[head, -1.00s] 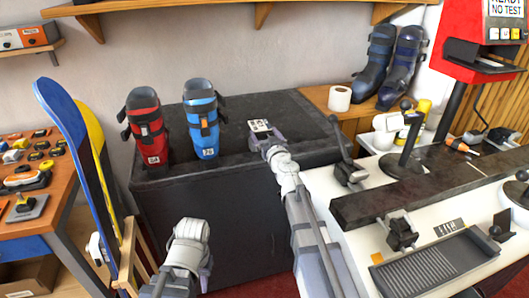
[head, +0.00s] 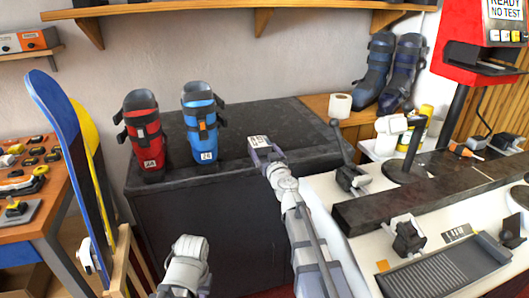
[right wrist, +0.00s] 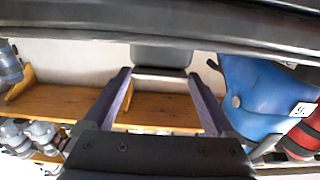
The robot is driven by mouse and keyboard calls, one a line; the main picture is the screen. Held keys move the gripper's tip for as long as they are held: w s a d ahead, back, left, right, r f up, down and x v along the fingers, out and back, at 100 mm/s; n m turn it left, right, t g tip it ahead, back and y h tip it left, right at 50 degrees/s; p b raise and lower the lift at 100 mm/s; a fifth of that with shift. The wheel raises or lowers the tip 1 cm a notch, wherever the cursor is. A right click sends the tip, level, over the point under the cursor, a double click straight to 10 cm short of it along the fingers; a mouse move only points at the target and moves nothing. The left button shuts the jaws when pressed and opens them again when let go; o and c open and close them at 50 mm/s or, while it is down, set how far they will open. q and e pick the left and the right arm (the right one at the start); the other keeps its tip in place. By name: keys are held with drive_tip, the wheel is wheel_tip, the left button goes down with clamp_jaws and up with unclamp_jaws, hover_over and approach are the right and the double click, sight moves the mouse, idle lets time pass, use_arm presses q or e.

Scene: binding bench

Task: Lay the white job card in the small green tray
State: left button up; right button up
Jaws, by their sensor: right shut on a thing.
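My right gripper (head: 265,151) is shut on the white job card (head: 259,141), which shows dark marks on its face. It holds the card over the front part of the black cabinet's top, right of the blue boot; I cannot tell how high. In the right wrist view the two fingers (right wrist: 163,95) stand apart with a dark grey flat piece with a pale edge between their tips. My left gripper is only partly seen at the bottom of the head view, and its jaws are not clear. I make out no small green tray in either view.
A red boot (head: 144,135) and a blue boot (head: 201,120) stand on the black cabinet (head: 265,112). On the right, a white bench carries a dark bar (head: 440,185), clamps and a grey ribbed tray (head: 445,268). Skis (head: 62,140) lean at the left.

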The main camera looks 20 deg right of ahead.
drive_tip(key=o, duration=1)
drive_tip(key=shift+f, duration=0.1)
drive_tip(key=shift+c, duration=0.2)
